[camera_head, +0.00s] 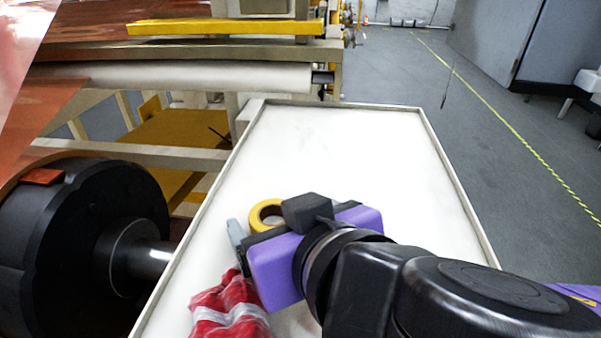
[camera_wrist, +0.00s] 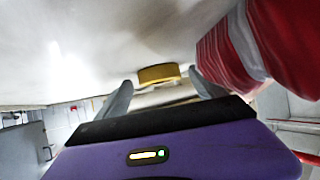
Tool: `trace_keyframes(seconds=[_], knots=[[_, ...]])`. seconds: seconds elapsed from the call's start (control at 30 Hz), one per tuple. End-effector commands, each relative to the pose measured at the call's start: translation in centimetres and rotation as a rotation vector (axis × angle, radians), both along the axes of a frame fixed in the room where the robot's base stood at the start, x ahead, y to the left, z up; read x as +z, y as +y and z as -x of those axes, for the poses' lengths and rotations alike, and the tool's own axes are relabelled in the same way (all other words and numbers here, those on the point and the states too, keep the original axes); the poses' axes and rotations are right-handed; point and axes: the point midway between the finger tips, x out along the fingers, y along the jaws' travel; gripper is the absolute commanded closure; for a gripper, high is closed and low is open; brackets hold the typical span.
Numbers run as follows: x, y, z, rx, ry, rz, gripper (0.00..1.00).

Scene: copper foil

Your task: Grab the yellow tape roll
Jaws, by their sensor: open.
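The yellow tape roll (camera_head: 256,216) lies on the white tray-like table, just beyond my gripper (camera_head: 286,219) in the head view. Its near right part is hidden by my gripper. In the wrist view the yellow tape roll (camera_wrist: 158,73) shows as a low yellow band against the white surface, ahead of and between the fingertips. My gripper (camera_wrist: 160,82) is open, with its two grey fingers spread apart. I see nothing held between them. I cannot tell the exact gap from the fingertips to the roll.
The white table (camera_head: 330,150) has a raised rim and is clear at its far end. A red-and-white striped bundle (camera_head: 228,308) lies close beside my gripper, near one finger in the wrist view. A large black roller (camera_head: 85,235) and machine frame stand left. Open floor lies right.

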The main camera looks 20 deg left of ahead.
Motion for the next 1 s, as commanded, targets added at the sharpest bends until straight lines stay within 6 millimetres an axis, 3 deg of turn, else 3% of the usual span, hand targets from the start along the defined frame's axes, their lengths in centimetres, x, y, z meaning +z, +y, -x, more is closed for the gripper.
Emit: trace_keyframes(seconds=[0.27, 0.6, 1.0], knots=[[-0.06, -0.07, 0.07, -0.001, 0.0, 0.0, 0.2], [-0.05, -0.05, 0.07, 0.0, 0.001, -0.001, 0.85], [0.58, 0.08, -0.14, 0.0, 0.001, -0.001, 0.85]])
